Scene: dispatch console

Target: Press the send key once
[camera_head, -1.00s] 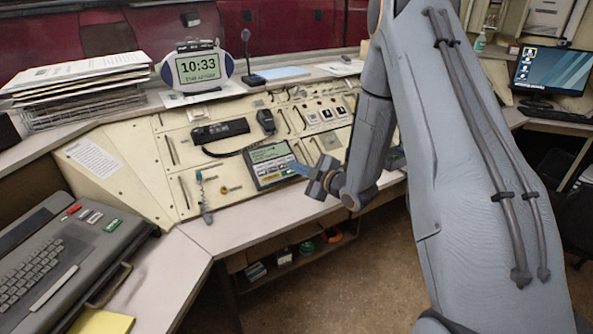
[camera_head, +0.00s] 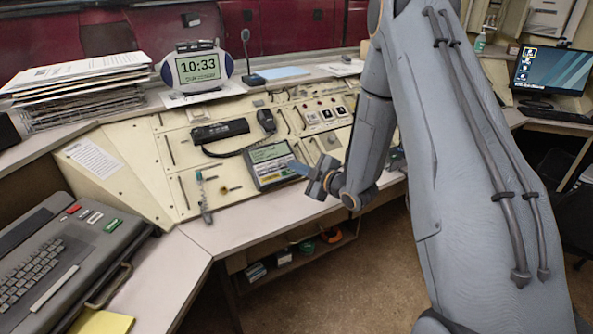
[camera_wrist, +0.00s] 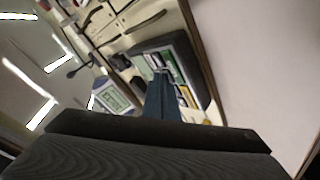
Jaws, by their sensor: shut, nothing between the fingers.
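A dark key unit (camera_head: 270,165) with a green-lit screen and rows of small keys sits on the sloped cream console. Its key labels are too small to read, so I cannot tell which one is the send key. I cannot tell whether the tips touch a key.
A handset (camera_head: 219,131) and its cord lie above the unit. A clock (camera_head: 197,68) and a microphone (camera_head: 252,60) stand on the back ledge. A keyboard machine (camera_head: 60,250) with red, white and green keys is at left. The desk strip (camera_head: 240,228) in front is clear.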

